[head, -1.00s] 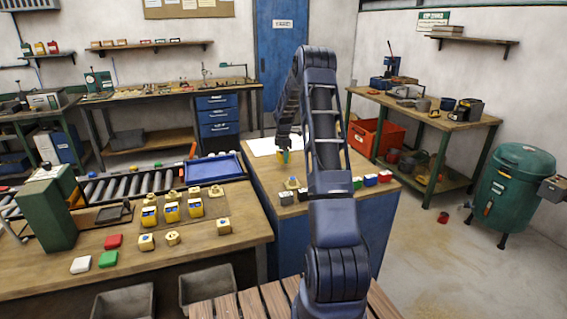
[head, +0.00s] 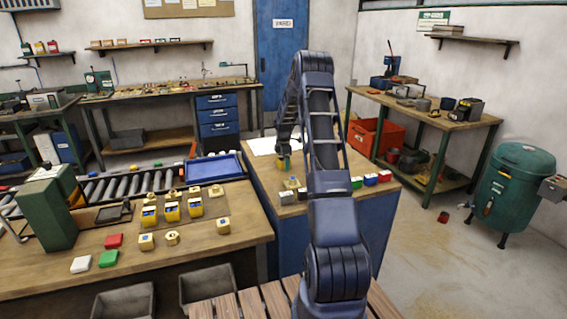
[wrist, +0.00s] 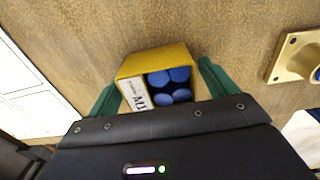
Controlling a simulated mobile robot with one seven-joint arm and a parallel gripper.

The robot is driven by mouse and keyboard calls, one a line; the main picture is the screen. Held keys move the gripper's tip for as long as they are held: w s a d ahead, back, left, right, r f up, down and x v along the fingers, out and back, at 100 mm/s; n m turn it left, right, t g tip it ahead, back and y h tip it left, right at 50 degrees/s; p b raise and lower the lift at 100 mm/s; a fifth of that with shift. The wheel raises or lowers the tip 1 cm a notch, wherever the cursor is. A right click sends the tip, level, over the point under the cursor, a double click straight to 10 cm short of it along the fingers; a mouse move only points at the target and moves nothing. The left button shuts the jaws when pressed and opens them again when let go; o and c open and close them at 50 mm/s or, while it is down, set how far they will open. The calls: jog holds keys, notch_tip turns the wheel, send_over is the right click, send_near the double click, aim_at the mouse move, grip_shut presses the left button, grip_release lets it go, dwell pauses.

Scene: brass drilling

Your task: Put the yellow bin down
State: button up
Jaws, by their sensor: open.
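The yellow bin (wrist: 150,62) shows in the wrist view, with a white label on one side and several blue round pieces inside. It appears to rest upright on the brown worktop (wrist: 230,30). My gripper (wrist: 158,78) is open, with one green finger on each side of the bin. A narrow gap shows beside the fingers, and whether either one touches is hard to tell. In the head view my gripper (head: 284,163) is low over the middle bench, and the bin there is small and mostly hidden.
A brass flanged part (wrist: 292,58) lies right of the bin in the wrist view. White paper (wrist: 25,85) lies to the left. A blue tray (head: 213,168) is to the left.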

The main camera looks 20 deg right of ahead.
notch_tip(320, 180, up, 12)
jog(key=s+a+r+m+t, duration=0.1)
jog(key=s+a+r+m, duration=0.35)
jog(key=s+r, duration=0.65)
jog(key=s+a+r+m+t, duration=0.1)
jog(key=s+a+r+m, duration=0.4)
jog(key=s+r, duration=0.65)
jog(key=s+a+f+m+t, duration=0.1)
jog(key=s+m, duration=0.1)
jog(key=s, duration=0.8)
jog(key=s+a+f+m, duration=0.1)
jog(key=s+a+m, duration=0.1)
jog(key=s, duration=0.9)
jog(key=s+a+f+m+t, duration=0.1)
jog(key=s+m, duration=0.3)
jog(key=s, duration=0.6)
jog(key=shift+s+a+f+t, duration=0.3)
jog(key=shift+a, duration=0.45)
jog(key=shift+m, duration=0.25)
jog(key=shift+c, duration=0.8)
